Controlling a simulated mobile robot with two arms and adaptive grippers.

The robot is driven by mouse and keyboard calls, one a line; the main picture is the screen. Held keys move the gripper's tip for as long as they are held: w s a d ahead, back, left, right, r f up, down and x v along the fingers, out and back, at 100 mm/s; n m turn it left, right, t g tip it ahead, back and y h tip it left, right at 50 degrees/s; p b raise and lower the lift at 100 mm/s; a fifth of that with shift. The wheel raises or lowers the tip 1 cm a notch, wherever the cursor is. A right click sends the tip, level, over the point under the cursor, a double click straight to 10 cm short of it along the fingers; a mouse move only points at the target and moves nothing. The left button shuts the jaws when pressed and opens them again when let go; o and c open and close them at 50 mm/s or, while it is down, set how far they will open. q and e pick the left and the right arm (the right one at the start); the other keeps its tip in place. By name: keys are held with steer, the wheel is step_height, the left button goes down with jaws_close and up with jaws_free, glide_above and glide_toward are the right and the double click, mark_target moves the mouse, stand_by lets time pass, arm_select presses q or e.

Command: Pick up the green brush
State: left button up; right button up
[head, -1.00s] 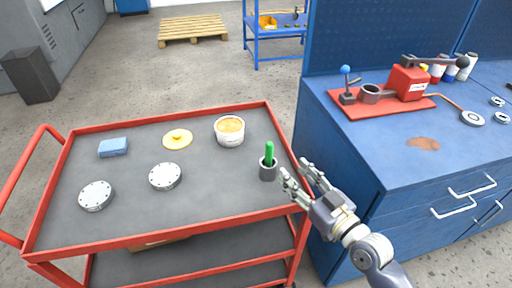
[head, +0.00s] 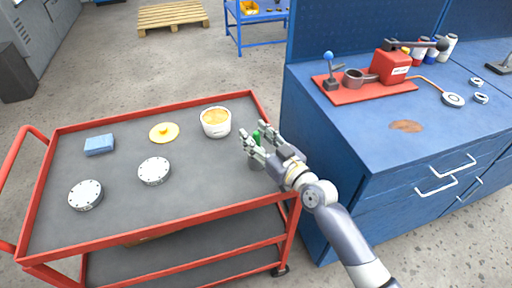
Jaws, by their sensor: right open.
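The green brush (head: 256,137) stands upright in a small dark grey cup (head: 257,161) on the right part of the red cart's top. Only a little of its green handle shows; my right gripper covers the rest and most of the cup. My right gripper (head: 254,145) is open, with its fingers at the brush's handle. I cannot tell whether they touch it. My left gripper is not in view.
On the cart top (head: 190,188) are a white tub (head: 215,123), a yellow lid (head: 164,132), a blue sponge (head: 99,145) and two grey flanged discs (head: 154,171). The cart has a raised red rim. A blue workbench (head: 400,150) stands close on the right.

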steer(key=shift+w, duration=0.2)
jaws_close()
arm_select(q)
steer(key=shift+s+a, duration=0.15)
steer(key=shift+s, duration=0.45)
arm_select(e)
steer(key=shift+s, duration=0.1)
